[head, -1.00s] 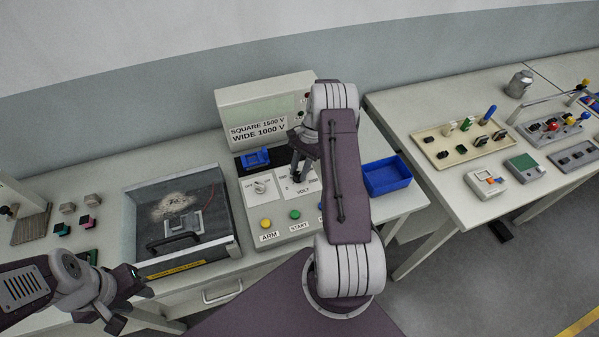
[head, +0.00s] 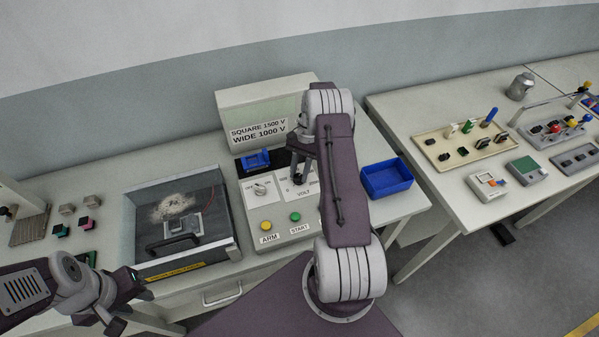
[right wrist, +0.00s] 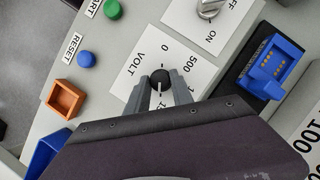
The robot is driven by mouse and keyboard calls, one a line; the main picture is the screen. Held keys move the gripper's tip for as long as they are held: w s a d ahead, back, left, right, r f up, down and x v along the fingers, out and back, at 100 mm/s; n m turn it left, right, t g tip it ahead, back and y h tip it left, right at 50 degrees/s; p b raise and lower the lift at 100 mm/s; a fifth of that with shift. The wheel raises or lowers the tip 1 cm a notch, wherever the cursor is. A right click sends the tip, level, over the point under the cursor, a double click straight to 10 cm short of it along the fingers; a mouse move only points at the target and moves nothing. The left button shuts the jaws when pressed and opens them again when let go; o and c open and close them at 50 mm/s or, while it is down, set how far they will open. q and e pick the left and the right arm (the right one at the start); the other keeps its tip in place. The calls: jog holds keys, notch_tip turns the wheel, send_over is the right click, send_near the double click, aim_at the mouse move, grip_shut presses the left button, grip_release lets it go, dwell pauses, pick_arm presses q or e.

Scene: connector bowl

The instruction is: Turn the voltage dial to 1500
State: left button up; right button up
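The voltage dial (right wrist: 160,78) is a small black knob with a white pointer line, on a white plate (right wrist: 205,72) marked VOLT with 0, 500 and larger numbers. In the right wrist view the pointer line points down, toward a partly hidden label that starts with 15. My right gripper (right wrist: 161,82) points down at the dial with one finger on each side, apparently closed on it.
The panel has a mode switch (head: 260,189), a yellow ARM button (head: 266,226), a green START button (head: 295,216) and a blue RESET button (right wrist: 84,59). A blue connector fixture (head: 257,159) sits behind. A blue bin (head: 386,185) stands right; a clear-lidded box (head: 185,262) stands left.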

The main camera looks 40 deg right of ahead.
jog(key=o, duration=0.4)
jog(key=shift+w+r, duration=0.1)
jog(key=b+v, duration=0.1)
jog(key=v, duration=0.8)
jog(key=shift+b, duration=0.35)
